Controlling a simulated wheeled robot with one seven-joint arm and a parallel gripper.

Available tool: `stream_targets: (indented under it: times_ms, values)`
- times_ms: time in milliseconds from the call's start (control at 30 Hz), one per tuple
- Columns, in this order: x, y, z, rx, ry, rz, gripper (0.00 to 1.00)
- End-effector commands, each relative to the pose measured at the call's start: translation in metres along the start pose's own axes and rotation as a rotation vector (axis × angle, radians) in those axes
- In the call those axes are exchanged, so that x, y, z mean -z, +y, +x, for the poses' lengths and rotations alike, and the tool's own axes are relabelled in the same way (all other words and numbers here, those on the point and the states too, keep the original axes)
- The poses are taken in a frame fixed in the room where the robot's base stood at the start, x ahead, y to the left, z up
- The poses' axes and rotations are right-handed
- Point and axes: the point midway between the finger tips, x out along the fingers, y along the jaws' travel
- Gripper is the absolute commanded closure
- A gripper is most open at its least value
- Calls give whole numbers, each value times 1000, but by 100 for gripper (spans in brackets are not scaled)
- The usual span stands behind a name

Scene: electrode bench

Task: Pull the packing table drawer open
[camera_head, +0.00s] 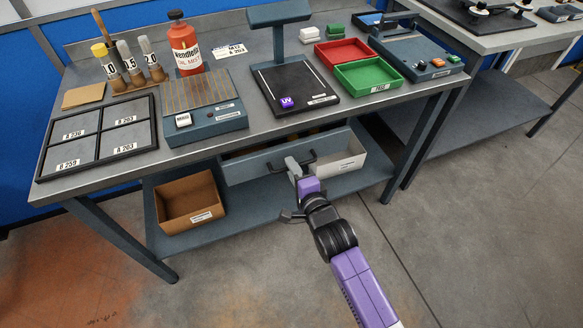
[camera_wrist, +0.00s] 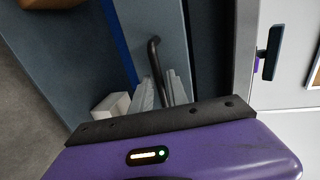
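The packing table drawer has a grey-blue front (camera_head: 245,168) under the tabletop, with a dark bar handle (camera_head: 310,156) on it. In the wrist view the handle (camera_wrist: 154,52) runs down between the two pale fingers of my gripper (camera_wrist: 166,90). The fingers lie close on both sides of the bar and look shut on it. My gripper (camera_head: 294,168) also shows at the handle in the head view. A dark gap shows between the drawer front's top edge and the tabletop; I cannot tell how far the drawer stands out.
A brown open box (camera_head: 190,205) and a white bin (camera_head: 350,163) are on the lower shelf (camera_head: 240,218). The tabletop (camera_head: 255,118) holds trays, a bottle and instruments. The floor (camera_head: 450,220) in front is clear apart from my arm.

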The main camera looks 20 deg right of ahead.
Motion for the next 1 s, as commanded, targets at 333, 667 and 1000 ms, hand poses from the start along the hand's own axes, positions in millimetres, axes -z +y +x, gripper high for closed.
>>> stream_targets:
  times_ms: [333, 667, 1000]
  values:
    - [0, 0, 8, 0, 0, -1, 80]
    - [0, 0, 7, 0, 0, -1, 100]
    - [0, 0, 7, -1, 1, -1, 100]
